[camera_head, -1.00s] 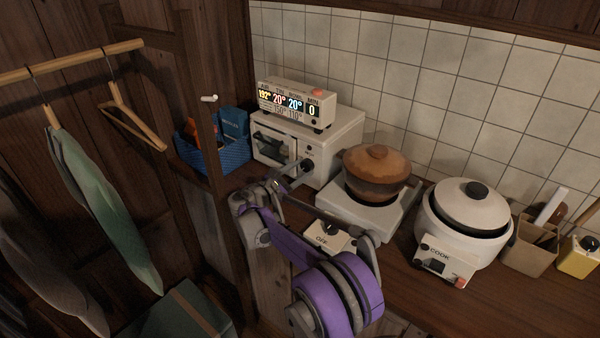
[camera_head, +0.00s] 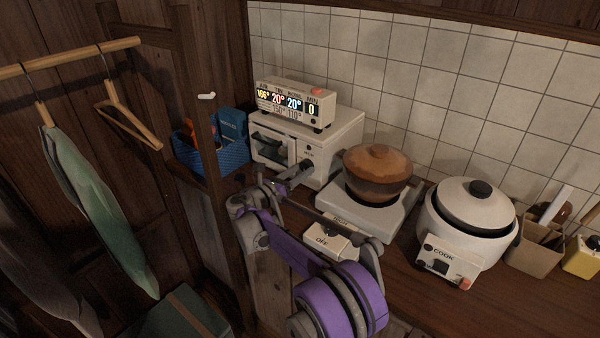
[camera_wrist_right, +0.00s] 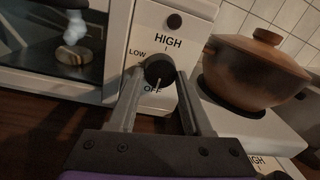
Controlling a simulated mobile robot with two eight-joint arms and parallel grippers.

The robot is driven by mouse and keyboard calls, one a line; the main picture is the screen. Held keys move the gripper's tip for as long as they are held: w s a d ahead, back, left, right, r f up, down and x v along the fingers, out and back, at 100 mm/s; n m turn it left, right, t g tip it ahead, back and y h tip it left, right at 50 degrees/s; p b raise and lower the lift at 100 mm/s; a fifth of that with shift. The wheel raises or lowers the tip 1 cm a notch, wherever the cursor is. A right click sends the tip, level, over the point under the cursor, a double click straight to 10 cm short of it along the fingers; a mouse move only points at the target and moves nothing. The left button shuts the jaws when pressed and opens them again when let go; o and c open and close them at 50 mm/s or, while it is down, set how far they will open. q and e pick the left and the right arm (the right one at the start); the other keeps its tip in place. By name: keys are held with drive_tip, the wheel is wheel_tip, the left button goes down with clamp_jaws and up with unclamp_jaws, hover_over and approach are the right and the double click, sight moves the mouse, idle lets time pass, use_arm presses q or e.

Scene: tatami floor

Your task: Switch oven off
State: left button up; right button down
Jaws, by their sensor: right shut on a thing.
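The white oven (camera_head: 338,133) stands against the tiled wall, its glass door on the left of its front. Its black round knob (camera_wrist_right: 159,69) sits on the front panel, with HIGH above, LOW to the left and OFF below. A pale pointer mark on the knob's lower side faces OFF. My right gripper (camera_head: 302,170) is at the oven's front; in the wrist view its two fingers (camera_wrist_right: 158,80) are shut on the knob, one on each side. The gripper hides the knob in the head view. My left gripper is not in view.
A display box (camera_head: 296,103) sits on the oven. A brown lidded pot (camera_head: 377,172) on a white burner (camera_head: 388,215) stands just right of the oven. A white rice cooker (camera_head: 466,215) is farther right. A blue basket (camera_head: 226,157) is to the left.

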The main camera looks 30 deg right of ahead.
idle(0.4)
drive_tip(key=shift+c, duration=1.6)
unclamp_jaws()
drive_tip(key=v, duration=1)
drive_tip(key=shift+s+a, duration=0.15)
drive_tip(key=shift+a, duration=0.2)
